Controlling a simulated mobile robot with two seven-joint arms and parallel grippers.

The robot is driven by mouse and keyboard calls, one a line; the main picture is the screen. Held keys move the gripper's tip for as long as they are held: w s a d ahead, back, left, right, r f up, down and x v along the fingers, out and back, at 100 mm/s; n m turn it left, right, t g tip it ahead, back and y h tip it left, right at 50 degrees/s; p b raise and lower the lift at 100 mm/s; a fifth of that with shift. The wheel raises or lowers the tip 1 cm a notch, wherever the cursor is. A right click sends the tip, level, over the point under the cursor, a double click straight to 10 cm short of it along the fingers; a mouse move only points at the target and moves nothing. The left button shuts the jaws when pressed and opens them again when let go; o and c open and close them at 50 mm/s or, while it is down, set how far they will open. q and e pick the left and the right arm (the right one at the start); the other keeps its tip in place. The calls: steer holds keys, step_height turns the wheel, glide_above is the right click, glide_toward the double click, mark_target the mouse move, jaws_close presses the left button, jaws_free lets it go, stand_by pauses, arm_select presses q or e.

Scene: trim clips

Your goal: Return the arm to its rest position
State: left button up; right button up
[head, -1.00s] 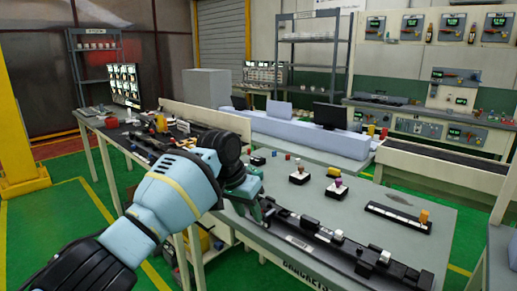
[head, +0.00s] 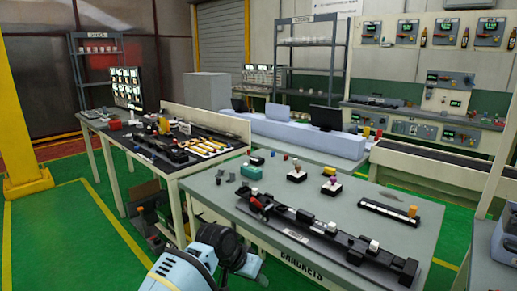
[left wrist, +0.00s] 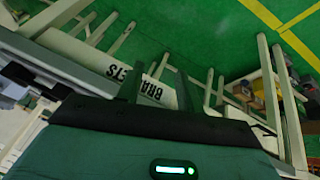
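My left arm (head: 185,268) shows at the bottom of the head view, blue and black. Its gripper (head: 254,268) hangs in front of the near edge of the bracket table (head: 225,205), below the tabletop. In the left wrist view the gripper's two dark fingers (left wrist: 157,84) stand apart with nothing between them; the table's front edge with its lettering shows beyond. The long black rail (head: 325,233) with clips lies on the table, apart from the gripper. My right gripper is not in view.
A teal block (head: 250,172), small button-topped boxes (head: 297,175) and a black strip (head: 388,213) lie on the table. A second table (head: 180,145) with parts stands behind left. Green floor (head: 75,235) is free at the left.

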arm_select(q)
steer(key=s+a+f+n+t+p, duration=0.1)
steer(key=s+a+f+n+t, duration=0.15)
steer(key=s+f, duration=0.75)
steer(key=s+a+f+n+t+p, duration=0.1)
steer(key=s+a+f, duration=0.3)
steer(key=s+f, duration=0.6)
steer(key=s+a+y, duration=0.1)
steer(key=s+a, duration=0.3)
steer(key=s, duration=0.4)
steer(key=s+a+r+t+y, duration=0.1)
steer(key=s+a, duration=0.3)
steer(key=s, duration=0.4)
steer(key=s+a+t+y+p, duration=0.1)
steer(key=s+a, duration=0.3)
steer(key=s, duration=0.4)
steer(key=shift+s+a+r, duration=0.25)
steer(key=shift+a, duration=0.05)
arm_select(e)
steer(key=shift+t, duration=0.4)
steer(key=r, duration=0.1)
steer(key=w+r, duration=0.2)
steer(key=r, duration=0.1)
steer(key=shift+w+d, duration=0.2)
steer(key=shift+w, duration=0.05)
arm_select(q)
steer(key=shift+n, duration=0.25)
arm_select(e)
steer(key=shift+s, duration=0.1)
